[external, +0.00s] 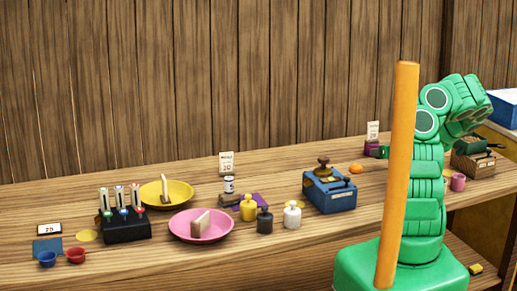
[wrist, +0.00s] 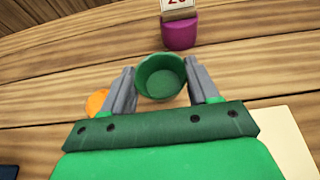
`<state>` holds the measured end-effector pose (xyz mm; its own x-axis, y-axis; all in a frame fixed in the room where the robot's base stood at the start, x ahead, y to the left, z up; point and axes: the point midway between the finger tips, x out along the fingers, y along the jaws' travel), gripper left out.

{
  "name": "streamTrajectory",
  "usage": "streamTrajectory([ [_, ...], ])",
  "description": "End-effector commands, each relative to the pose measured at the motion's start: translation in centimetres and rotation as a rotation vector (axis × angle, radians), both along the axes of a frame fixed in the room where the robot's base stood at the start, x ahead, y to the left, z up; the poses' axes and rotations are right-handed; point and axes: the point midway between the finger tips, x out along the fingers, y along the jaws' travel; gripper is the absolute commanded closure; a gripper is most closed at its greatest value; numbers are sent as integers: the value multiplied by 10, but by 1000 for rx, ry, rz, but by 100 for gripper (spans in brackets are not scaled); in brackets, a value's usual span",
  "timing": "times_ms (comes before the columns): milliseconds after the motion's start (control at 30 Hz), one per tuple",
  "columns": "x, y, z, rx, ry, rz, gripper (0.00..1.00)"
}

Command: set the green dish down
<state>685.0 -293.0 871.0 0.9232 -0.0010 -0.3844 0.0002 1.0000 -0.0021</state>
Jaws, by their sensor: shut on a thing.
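The green dish (wrist: 160,86) is a small round cup with an open, empty top. In the wrist view it sits between the two grey fingers of my gripper (wrist: 160,74), which is shut on it. The dish looks upright. I cannot tell whether its base touches the counter or hangs just above it. In the external view, a bit of green (external: 384,152) shows beside the orange pole, probably the dish. My gripper is mostly hidden there behind the pole and my arm.
A purple sign holder (wrist: 179,33) stands just beyond the dish. An orange fruit-like item (wrist: 97,102) lies left of the fingers. Wooden counter (wrist: 50,75) is bare around the dish. A blue box (external: 329,192), pink plate (external: 186,232) and yellow plate (external: 180,190) stand further left.

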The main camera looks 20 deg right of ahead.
Motion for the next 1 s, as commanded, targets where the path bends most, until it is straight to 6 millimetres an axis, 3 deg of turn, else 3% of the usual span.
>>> streamTrajectory([
  [400, 0, 1, -35, 1, 2, 2, 70],
  [833, 0, 1, -40, 1, 0, 1, 70],
  [867, 0, 1, -40, 1, 0, 1, 39],
  [1000, 0, 0, -39, 1, -1, 1, 18],
])
